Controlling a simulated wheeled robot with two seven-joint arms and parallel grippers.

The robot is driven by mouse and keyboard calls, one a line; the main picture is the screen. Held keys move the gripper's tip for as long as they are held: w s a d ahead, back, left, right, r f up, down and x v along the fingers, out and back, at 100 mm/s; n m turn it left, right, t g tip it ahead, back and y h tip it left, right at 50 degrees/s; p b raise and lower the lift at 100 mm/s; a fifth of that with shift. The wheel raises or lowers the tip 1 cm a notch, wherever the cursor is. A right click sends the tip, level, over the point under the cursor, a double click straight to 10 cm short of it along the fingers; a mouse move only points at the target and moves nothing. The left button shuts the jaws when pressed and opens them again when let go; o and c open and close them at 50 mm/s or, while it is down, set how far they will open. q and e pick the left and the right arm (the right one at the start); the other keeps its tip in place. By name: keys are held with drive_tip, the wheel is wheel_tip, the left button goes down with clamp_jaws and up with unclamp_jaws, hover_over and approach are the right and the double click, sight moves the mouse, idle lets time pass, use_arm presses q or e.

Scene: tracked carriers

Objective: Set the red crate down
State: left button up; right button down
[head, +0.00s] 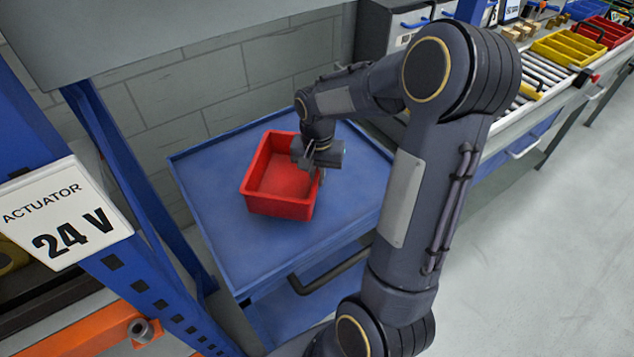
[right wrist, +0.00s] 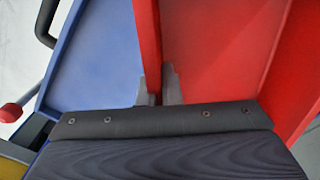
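The red crate (head: 279,203) is an open box that looks empty inside. It is at the blue cart top (head: 230,238), upright and turned a little to the cart's edges. I cannot tell for sure whether its base touches the surface. My right gripper (head: 320,174) is at the crate's right wall, pointing down. In the right wrist view the gripper's fingers (right wrist: 158,92) lie on both sides of the red crate's wall (right wrist: 148,40) and look closed on it. My left gripper is not in view.
A blue rack post with a "24 V" label (head: 66,215) stands at the left. A grey block wall is behind the cart. A roller conveyor (head: 520,98) with a yellow tray (head: 566,48) runs at upper right. The cart's front left top is bare.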

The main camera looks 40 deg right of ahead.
drive_tip(key=shift+w+d+f, duration=0.2)
drive_tip(key=shift+w+f, duration=0.1)
drive_tip(key=shift+f, duration=1.65)
drive_tip(key=shift+f+b, duration=0.25)
drive_tip(key=shift+b, duration=0.05)
drive_tip(key=c, duration=1.6)
unclamp_jaws()
drive_tip(key=shift+r, duration=0.1)
